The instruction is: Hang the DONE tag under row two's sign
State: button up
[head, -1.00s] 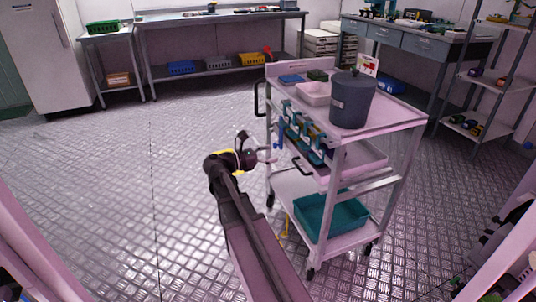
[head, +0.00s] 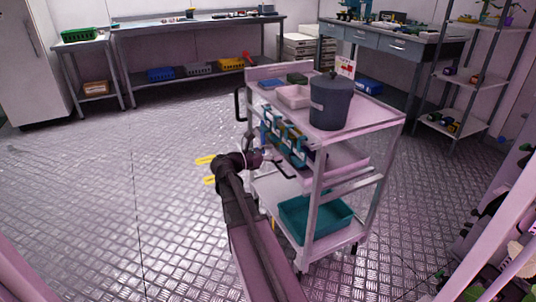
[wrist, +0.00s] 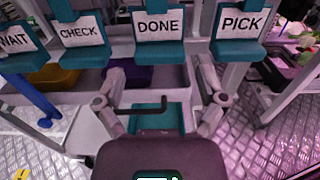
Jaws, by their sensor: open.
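The DONE tag (wrist: 158,27) is a teal holder with a white card in black letters. It hangs between the CHECK tag (wrist: 82,33) and the PICK tag (wrist: 240,22) in the wrist view. In the head view the row of tags (head: 284,135) hangs on the side of a cart. My gripper (wrist: 160,82) is open and empty, its two fingers spread below the DONE tag and apart from it. In the head view my gripper (head: 265,156) is beside the cart, partly hidden by my arm. I cannot make out row two's sign.
The cart (head: 376,116) carries a grey bucket (head: 331,105) and a pale tray on top, and a teal bin (head: 315,218) below. A black handle (wrist: 143,106) shows between my fingers. Open floor (head: 120,200) lies left; shelves (head: 470,85) stand at the right.

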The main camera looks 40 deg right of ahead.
aim_at(288, 143)
jog(key=shift+x, duration=1.45)
jog(key=c, duration=0.8)
jog(key=shift+r+p, duration=1.05)
jog(key=shift+w+a, duration=0.1)
jog(key=shift+a, duration=0.05)
jog(key=shift+v, duration=3.35)
